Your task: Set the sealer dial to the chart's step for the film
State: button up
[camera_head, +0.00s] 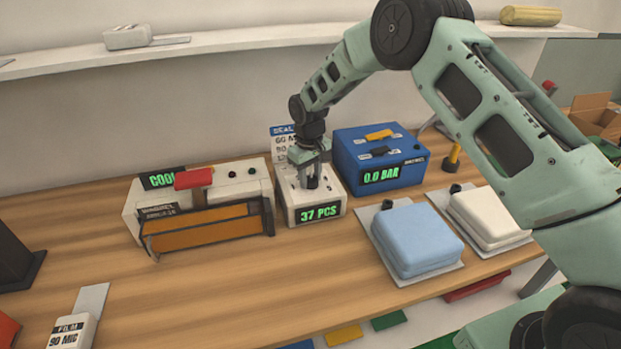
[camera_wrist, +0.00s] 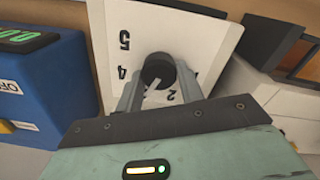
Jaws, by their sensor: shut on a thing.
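The dial (camera_wrist: 157,69) is a black round knob on a white box (camera_head: 330,197) whose green display reads 37 PCS. My gripper (camera_head: 312,180) reaches down from above and is shut on the dial, one finger on each side. In the wrist view, 5, 4 and 2 show around the knob, and a pale pointer mark lies between 4 and 2; no number is readable there. The chart (camera_head: 283,134) behind the box reads SEAL, with 60 and 90 lines; my gripper hides the rest. The film tag (camera_head: 70,331) reads FILM 90 MIC.
A sealer (camera_head: 205,215) with an orange front, red handle and COOL display stands left of the box. A blue unit (camera_head: 378,160) reading 0.0 BAR stands close on the right. Blue (camera_head: 415,238) and white (camera_head: 488,216) folded pads lie further right. The front-middle tabletop is clear.

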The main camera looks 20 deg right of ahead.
aim_at(309, 178)
dwell(0.3)
jog(key=o, duration=1)
jog(key=shift+r, duration=0.15)
jog(key=r+b, duration=0.3)
jog(key=r, duration=1.4)
jog(key=shift+a+r, duration=0.1)
jog(key=shift+a, duration=0.1)
